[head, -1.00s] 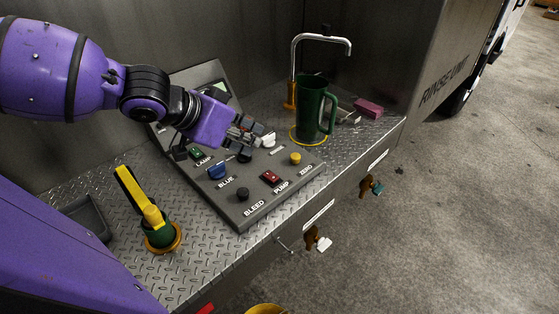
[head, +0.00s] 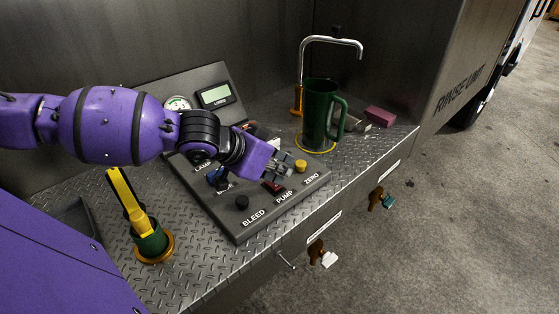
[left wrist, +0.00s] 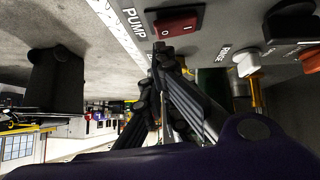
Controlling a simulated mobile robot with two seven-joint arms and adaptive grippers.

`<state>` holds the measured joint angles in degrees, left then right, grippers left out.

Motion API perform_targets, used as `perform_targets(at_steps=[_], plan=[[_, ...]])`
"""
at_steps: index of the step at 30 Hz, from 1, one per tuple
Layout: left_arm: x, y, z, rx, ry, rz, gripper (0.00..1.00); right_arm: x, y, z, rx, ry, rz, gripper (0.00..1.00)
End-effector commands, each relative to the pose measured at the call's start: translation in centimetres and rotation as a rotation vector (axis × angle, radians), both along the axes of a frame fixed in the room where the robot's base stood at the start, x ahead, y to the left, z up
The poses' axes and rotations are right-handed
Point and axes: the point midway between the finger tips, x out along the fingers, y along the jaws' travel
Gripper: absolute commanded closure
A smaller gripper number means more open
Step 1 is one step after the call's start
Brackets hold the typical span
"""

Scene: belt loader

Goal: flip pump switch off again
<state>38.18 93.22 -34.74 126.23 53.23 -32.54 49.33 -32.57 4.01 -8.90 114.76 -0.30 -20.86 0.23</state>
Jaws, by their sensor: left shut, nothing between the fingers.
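The red pump switch (head: 273,187) sits on the sloped grey control panel (head: 236,222), above the PUMP label. In the left wrist view the red rocker switch (left wrist: 177,25) shows its O and I marks beside the word PUMP. My left gripper (head: 286,171) is shut and empty, with its fingertips just above and beside the switch. In the left wrist view its fingertips (left wrist: 160,50) are close under the switch; whether they touch it I cannot tell. My right gripper is not in view.
A black knob (head: 242,202) marked BLEED and a yellow button (head: 300,166) marked ZERO flank the switch. A green mug (head: 316,113) stands under the tap (head: 331,41). A pink block (head: 380,117) lies at the right.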

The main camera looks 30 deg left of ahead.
Motion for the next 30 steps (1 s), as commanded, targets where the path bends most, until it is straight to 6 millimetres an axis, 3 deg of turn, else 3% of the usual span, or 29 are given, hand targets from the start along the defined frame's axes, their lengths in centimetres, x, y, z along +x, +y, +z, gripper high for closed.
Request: perform_targets(at_steps=[11, 17, 24, 30], plan=[[0.0, 0.0, -0.2, 0.001, 0.000, -0.001, 1.00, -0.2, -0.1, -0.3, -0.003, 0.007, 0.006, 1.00], [-0.3, -0.7, -0.6, 0.051, -0.020, -0.006, 1.00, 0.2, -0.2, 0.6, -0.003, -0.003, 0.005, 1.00], [-0.2, -0.4, -1.0, 0.068, -0.021, -0.004, 1.00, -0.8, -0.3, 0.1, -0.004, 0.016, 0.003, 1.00], [-0.1, -0.1, -0.8, 0.070, -0.022, -0.004, 1.00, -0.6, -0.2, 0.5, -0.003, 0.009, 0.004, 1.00]])
